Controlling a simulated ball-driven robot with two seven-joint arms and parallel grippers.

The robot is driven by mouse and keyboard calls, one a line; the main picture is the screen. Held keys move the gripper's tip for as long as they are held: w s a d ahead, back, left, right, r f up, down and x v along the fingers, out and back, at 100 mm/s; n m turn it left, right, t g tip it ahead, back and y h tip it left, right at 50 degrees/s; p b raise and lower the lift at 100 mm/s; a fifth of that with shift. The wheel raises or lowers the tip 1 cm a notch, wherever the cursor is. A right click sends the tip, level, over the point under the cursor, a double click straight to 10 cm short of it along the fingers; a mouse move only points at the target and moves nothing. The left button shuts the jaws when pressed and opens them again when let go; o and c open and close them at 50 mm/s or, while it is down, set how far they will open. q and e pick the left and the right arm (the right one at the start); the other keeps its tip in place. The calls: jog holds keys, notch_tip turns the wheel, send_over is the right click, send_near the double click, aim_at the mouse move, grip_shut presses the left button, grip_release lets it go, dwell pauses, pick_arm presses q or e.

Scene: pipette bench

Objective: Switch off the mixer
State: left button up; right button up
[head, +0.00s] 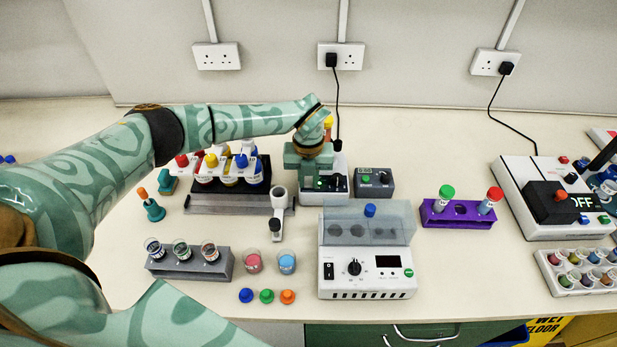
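The device I take to be the mixer is a small white unit (338,197) at the back centre, with a dark front panel, a round knob and a small green spot. A black cable runs from behind it up to the middle wall socket. My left gripper (309,176) points down over the left part of this unit and hides much of it. Its fingertips are near the panel; I cannot tell whether they touch it, or whether they are apart. My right gripper is not in view.
A dark grey box (374,183) stands right of the mixer. A lidded white device (367,270) is in front. A bottle rack (228,197) stands left, a purple tube rack (458,215) right. A white device reading OFF (518,209) stands far right.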

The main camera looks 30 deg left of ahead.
pick_arm(q)
grip_shut()
jog(key=shift+w+f, duration=0.1)
jog(key=g+b, duration=0.1)
jog(key=g+h+b, duration=0.1)
jog(key=b, duration=0.1)
jog(key=shift+w+a, duration=0.15)
jog(key=shift+w, duration=0.15)
jog(key=shift+g, duration=0.3)
jog(key=shift+r, duration=0.25)
jog(key=o, duration=0.7)
grip_release()
jog(key=shift+o, duration=0.2)
jog(key=shift+r, duration=0.1)
